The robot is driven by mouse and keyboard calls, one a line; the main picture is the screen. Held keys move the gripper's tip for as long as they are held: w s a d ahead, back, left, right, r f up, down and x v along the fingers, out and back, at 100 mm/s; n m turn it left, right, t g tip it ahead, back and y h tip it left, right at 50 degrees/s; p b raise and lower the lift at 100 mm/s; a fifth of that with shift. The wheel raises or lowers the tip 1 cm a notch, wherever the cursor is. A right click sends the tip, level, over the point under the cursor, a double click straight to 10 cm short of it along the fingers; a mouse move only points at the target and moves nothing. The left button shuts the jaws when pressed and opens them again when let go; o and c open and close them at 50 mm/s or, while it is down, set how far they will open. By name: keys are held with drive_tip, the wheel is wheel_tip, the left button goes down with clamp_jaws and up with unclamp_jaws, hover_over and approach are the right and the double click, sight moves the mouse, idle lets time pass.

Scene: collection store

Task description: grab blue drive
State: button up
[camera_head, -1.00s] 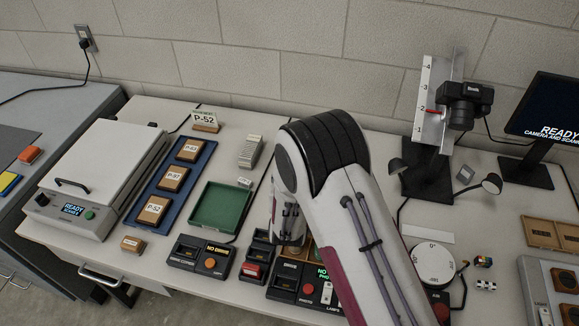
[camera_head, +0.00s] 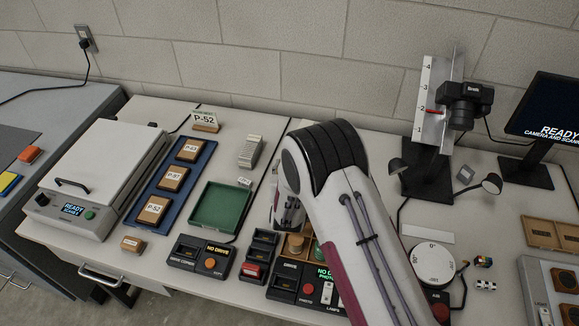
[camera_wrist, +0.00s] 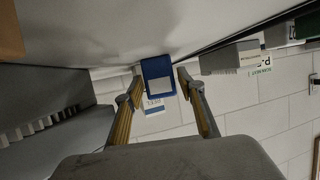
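A small blue drive (camera_wrist: 158,68) with a pale label plate shows in the wrist view, just beyond and between my fingertips. My gripper (camera_wrist: 160,82) is open, with one finger on each side of the drive. Narrow gaps seem to show between the fingers and the drive; contact is not clear. In the head view, my arm hides the drive, and the fingertips cannot be made out.
A dock marked NO DRIVE (camera_head: 200,258) stands at the front of the bench. A rack with a red block (camera_head: 252,270) is right of it. A green tray (camera_head: 222,208) lies behind. A camera stand (camera_head: 430,170) is at the back right.

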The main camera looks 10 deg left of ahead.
idle(0.5)
drive_tip(key=c, duration=0.9)
drive_tip(key=shift+r, duration=0.2)
drive_tip(key=shift+r, duration=4.8)
